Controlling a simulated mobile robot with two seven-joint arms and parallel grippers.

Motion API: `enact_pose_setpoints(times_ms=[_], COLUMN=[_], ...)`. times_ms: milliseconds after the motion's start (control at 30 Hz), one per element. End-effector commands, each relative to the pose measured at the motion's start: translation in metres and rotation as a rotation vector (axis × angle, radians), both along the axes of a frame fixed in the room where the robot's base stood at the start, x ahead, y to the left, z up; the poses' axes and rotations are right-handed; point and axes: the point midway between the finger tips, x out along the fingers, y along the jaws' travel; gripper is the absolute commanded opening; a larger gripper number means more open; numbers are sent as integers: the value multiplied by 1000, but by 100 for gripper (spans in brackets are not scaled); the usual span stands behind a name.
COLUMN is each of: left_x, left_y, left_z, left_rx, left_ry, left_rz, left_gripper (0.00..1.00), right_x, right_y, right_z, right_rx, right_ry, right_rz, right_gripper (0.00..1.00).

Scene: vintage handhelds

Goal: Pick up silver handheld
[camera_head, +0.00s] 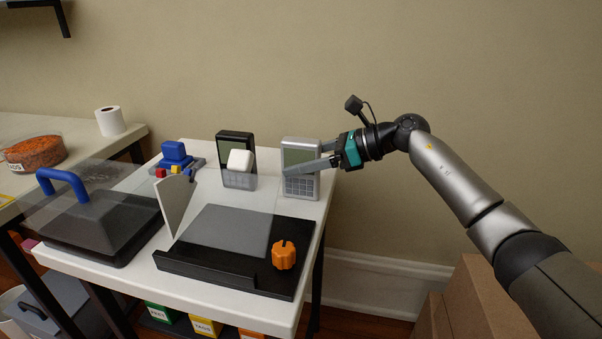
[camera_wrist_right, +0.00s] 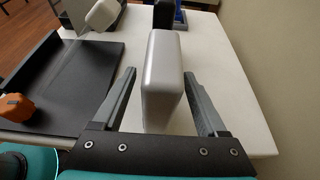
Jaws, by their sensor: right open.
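The silver handheld (camera_head: 301,183) stands upright near the right back edge of the white table, its screen and keypad facing the head camera. My right gripper (camera_head: 310,158) reaches in from the right with its fingers at the handheld. In the right wrist view the silver handheld (camera_wrist_right: 161,80) stands between the two open fingers of my right gripper (camera_wrist_right: 160,92), with a gap on each side. No grip on it shows. My left gripper is not in view.
A black handheld (camera_head: 236,146) with a white block (camera_head: 240,160) before it stands to the left. A black tray (camera_head: 200,263) with an orange knob (camera_head: 284,255) lies in front. A blue-handled lid (camera_head: 105,215) is at left. Boxes (camera_head: 480,290) stand at lower right.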

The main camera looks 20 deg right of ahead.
Motion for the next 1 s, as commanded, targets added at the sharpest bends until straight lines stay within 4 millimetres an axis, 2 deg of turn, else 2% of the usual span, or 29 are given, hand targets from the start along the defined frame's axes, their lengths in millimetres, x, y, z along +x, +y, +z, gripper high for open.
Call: enact_pose_setpoints(times_ms=[267, 900, 933, 1000], left_x=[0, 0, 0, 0], left_y=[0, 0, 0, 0], left_z=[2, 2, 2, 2], left_rx=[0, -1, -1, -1], left_ry=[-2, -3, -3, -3], left_rz=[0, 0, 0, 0], left_gripper=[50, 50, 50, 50], right_x=[1, 1, 1, 1], right_y=[1, 1, 1, 1], right_z=[-1, -1, -1, -1], right_rx=[-1, -1, -1, -1], right_ry=[0, 1, 1, 1], right_rz=[-1, 0, 0, 0], right_gripper=[75, 3, 0, 0])
